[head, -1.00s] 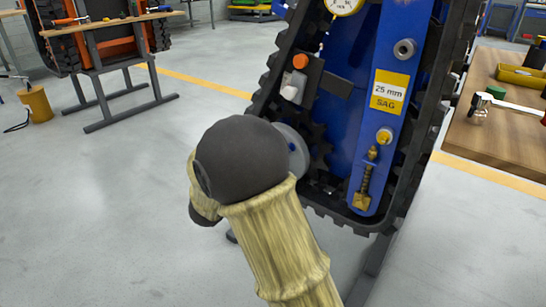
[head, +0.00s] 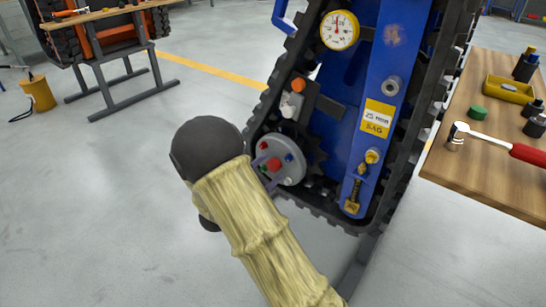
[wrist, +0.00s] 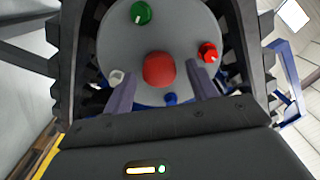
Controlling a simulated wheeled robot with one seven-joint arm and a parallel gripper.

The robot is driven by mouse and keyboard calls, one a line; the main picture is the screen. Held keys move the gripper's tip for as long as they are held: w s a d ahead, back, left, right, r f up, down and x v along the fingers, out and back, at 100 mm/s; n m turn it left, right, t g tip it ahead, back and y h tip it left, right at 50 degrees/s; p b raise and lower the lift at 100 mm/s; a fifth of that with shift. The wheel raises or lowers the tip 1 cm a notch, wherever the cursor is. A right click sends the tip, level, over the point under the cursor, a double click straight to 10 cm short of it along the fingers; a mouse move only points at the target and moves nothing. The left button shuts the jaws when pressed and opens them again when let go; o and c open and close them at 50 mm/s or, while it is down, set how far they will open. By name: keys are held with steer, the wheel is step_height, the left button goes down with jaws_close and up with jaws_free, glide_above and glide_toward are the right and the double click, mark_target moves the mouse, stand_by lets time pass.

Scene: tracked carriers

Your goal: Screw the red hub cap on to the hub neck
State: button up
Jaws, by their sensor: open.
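The red hub cap (head: 274,165) sits at the middle of the grey hub disc (head: 292,172). In the wrist view the red cap (wrist: 159,69) is a rounded dome in front of the disc face (wrist: 185,28). The hub neck is hidden behind the cap, and I cannot tell how tightly the cap sits on it. My gripper (head: 266,172) is open. In the wrist view its two grey-purple fingers (wrist: 161,80) lie apart, left and right of the cap's lower part, with visible gaps and nothing gripped.
Small green (wrist: 142,12), red (wrist: 209,52), white (wrist: 117,77) and blue (wrist: 171,98) knobs surround the cap. Black track (head: 262,105) encloses the blue carrier frame (head: 405,60).

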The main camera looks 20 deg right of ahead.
stand_by(0.3)
steer(key=shift+r+n+p, duration=0.25)
steer(key=shift+n+p, duration=0.55)
steer(key=shift+p, duration=0.4)
steer(key=n+p, duration=0.3)
steer(key=p, duration=0.1)
steer(key=shift+n, duration=0.3)
steer(key=n+p, duration=0.3)
steer(key=p, duration=0.1)
steer(key=shift+n, duration=0.4)
steer(key=shift+f+n+p, duration=0.1)
steer(key=shift+n+p, duration=0.2)
steer(key=shift+p, duration=0.15)
steer(key=shift+f, duration=0.2)
steer(key=shift+c, duration=0.2)
